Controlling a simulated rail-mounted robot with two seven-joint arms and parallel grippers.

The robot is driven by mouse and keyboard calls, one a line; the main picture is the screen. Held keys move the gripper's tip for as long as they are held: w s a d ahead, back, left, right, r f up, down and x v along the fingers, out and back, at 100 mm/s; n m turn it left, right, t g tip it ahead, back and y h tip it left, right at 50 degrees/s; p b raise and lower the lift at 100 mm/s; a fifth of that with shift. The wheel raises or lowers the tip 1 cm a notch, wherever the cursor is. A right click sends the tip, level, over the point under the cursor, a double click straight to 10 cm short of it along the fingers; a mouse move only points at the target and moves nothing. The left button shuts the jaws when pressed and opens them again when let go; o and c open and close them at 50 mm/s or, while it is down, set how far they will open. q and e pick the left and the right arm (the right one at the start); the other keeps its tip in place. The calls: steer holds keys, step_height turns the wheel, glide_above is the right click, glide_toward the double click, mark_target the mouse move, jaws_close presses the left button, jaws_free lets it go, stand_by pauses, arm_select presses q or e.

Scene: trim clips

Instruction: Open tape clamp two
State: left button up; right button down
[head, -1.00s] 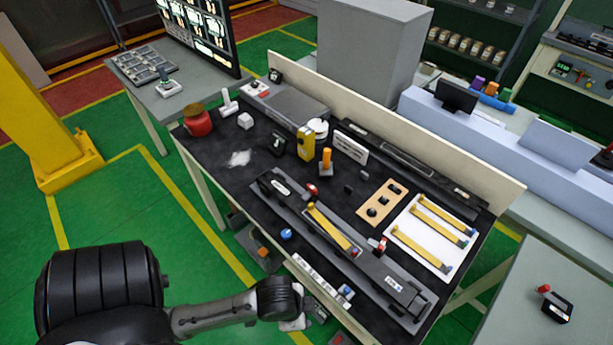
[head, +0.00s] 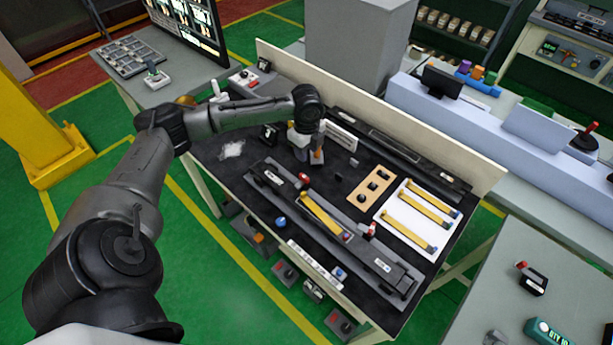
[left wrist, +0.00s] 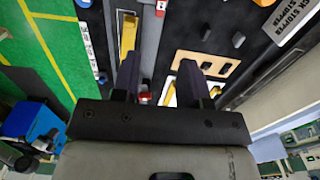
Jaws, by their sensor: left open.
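A long grey fixture (head: 345,248) holds a yellow strip (head: 325,215). One red-topped clamp (head: 304,180) is at the strip's far-left end; another red-topped clamp (head: 371,230) is at its near-right end. I cannot tell which is clamp two or whether either is open. The left wrist view shows a red clamp part (left wrist: 145,97) partly behind the fingers.
A blue knob (head: 280,222) stands at the front. A low cream back panel (head: 440,165) edges the bench. A grey box (head: 355,45) stands behind it.

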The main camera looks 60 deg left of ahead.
mark_target(307, 178)
arm_select(q)
step_height(307, 178, down, 13)
steer(key=shift+f, duration=0.2)
stand_by(0.4)
jaws_close()
stand_by(0.3)
